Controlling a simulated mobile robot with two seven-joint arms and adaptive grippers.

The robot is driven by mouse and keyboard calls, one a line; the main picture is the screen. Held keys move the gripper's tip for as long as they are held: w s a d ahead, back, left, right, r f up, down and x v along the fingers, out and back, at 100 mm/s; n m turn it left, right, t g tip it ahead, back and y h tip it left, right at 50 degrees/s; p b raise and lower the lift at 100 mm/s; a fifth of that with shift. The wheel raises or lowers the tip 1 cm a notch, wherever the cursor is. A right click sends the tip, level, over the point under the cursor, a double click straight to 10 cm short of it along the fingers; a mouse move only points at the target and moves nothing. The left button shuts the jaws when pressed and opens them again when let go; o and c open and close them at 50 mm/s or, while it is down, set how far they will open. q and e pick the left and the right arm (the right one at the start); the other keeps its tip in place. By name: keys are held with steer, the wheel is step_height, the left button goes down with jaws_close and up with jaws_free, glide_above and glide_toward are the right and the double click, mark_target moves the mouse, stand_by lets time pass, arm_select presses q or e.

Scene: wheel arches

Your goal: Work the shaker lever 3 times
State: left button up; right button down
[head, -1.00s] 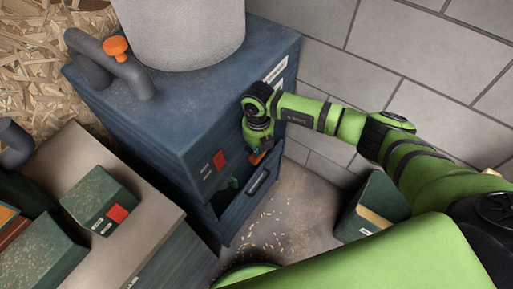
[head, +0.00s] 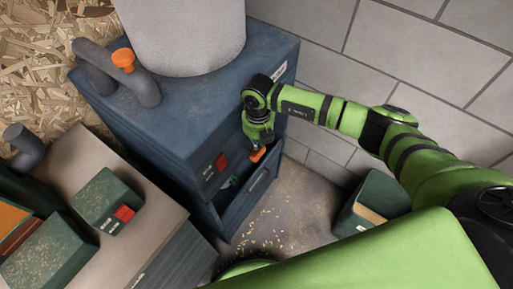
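An orange handle end (head: 258,154), which looks like the shaker lever, shows at the front of the blue-grey metal cabinet (head: 180,125), by its upper right front edge. My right gripper (head: 258,146) points down at this orange end from above, at or very close to it. The gripper's dark body and wrist hide the fingers and most of the lever, so I cannot tell whether the fingers are closed on it. My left gripper is out of view.
A grey drum (head: 183,35) and a bent pipe with an orange knob (head: 123,60) sit on the cabinet. Green boxes (head: 105,198) stand on a bench at left. A dark green bin (head: 372,203) stands on the floor at right. A block wall (head: 410,60) rises behind.

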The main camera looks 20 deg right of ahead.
mark_target(258, 151)
stand_by(2.1)
stand_by(0.5)
steer(key=shift+f+b, duration=2.1)
steer(key=shift+f, duration=0.25)
steer(key=shift+r+p, duration=2)
steer(key=shift+r, duration=0.45)
steer(key=shift+s+f, duration=0.1)
steer(key=shift+f, duration=0.05)
